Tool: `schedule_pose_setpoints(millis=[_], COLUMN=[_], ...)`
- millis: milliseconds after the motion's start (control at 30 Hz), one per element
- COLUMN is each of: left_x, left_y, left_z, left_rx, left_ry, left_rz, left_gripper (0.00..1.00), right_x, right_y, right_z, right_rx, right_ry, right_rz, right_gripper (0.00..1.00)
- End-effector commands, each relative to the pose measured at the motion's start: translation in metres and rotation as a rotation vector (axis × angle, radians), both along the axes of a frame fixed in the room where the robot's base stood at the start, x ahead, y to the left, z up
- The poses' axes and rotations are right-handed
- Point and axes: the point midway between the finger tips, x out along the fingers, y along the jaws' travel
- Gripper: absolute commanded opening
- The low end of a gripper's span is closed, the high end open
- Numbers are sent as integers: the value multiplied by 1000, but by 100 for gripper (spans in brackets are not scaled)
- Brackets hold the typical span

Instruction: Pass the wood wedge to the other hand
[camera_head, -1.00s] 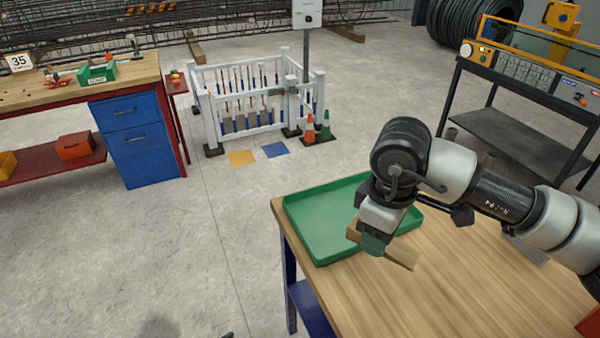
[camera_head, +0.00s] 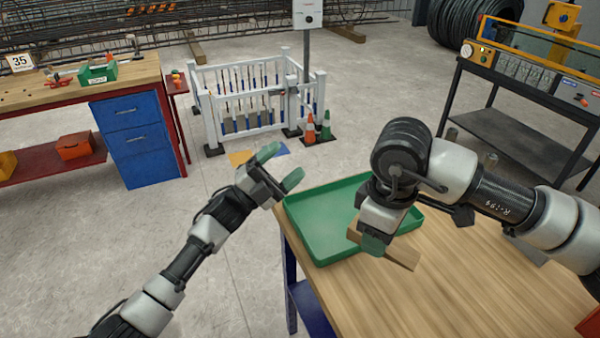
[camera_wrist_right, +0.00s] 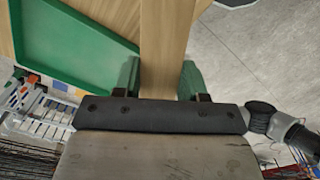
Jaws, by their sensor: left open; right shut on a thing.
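The wood wedge (camera_head: 399,257) is a light brown block held by my right gripper (camera_head: 371,242) over the wooden table, near the green tray. In the right wrist view the wedge (camera_wrist_right: 166,45) runs between the two green fingers of my right gripper (camera_wrist_right: 160,80), which is shut on it. My left gripper (camera_head: 280,167) is open and empty, with its green fingertips apart, just left of the tray and apart from the wedge. Part of the wedge is hidden by the right gripper in the head view.
The green tray (camera_head: 321,253) lies at the table's far left corner and looks empty. The wooden table top (camera_head: 470,285) is clear in front. A white fenced rack (camera_head: 213,122) and traffic cones (camera_head: 310,128) stand on the floor beyond. A blue-drawer workbench (camera_head: 135,115) stands at the left.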

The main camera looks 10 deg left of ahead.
Motion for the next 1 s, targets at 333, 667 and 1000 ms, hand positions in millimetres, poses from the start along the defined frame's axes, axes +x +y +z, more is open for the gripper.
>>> schedule_pose_setpoints(millis=[333, 667, 1000], left_x=[-51, -64, -79], left_y=[-66, -54, -83], left_z=[46, 36, 20], left_rx=[693, 899, 902], left_ry=[-1199, -1782, -1826], left_rz=[-193, -435, -463], left_gripper=[72, 72, 72], right_x=[0, 0, 0], right_y=[0, 0, 0], right_z=[0, 0, 0], right_rx=[0, 0, 0], right_ry=[0, 0, 0], right_rz=[0, 0, 0], right_gripper=[19, 19, 19])
